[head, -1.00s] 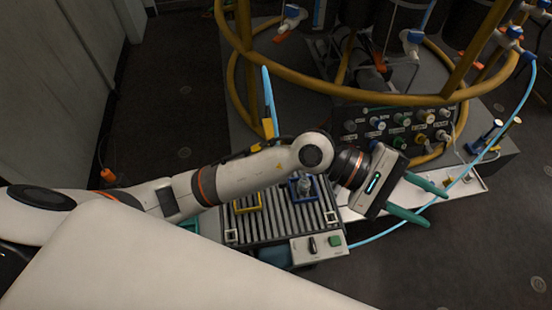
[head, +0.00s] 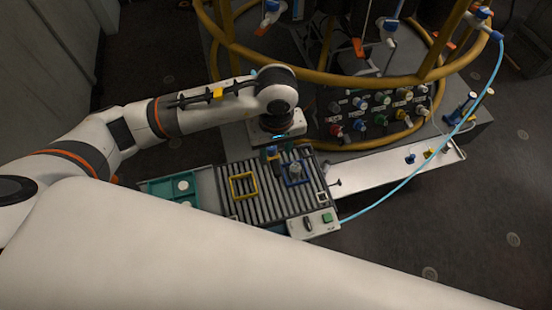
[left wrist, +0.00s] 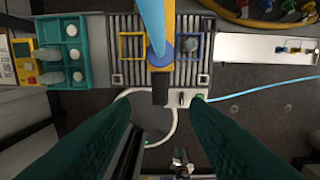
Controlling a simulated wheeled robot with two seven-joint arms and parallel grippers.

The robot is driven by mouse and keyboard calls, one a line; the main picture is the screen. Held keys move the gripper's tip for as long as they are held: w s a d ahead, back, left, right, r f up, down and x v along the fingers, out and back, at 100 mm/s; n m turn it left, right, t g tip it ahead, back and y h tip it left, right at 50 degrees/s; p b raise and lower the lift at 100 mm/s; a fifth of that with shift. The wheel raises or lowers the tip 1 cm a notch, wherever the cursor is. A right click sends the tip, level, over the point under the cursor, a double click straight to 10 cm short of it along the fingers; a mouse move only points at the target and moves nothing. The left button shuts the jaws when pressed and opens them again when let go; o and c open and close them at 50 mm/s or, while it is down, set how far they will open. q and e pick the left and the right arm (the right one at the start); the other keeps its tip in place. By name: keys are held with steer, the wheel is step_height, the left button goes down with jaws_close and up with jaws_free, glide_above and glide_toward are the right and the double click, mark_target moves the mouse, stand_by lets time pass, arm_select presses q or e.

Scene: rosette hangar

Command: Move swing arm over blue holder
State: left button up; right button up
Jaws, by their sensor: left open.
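The swing arm is a light blue bar (left wrist: 154,22) with a blue and yellow end (left wrist: 161,55), seen in the left wrist view. Its end hangs over the slatted bed between the two square frames. In the head view the end (head: 271,155) shows just behind and left of the blue holder. The blue holder (head: 295,183) is a square frame with a grey part in it; it also shows in the left wrist view (left wrist: 207,47).
A yellow frame (head: 232,188) sits left of the blue holder on the slatted bed (head: 262,207). A green tray (head: 160,190) with white discs is at the left. A control box (head: 318,224), a white shelf (head: 385,170) and a blue hose (head: 410,180) are at the right. Yellow rails stand behind.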

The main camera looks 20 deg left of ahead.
mark_target(276, 167)
arm_select(q)
step_height(276, 167, down, 6)
steer(key=shift+s+p, duration=0.1)
steer(key=shift+p, duration=0.8)
steer(key=shift+f, duration=0.75)
jaws_close()
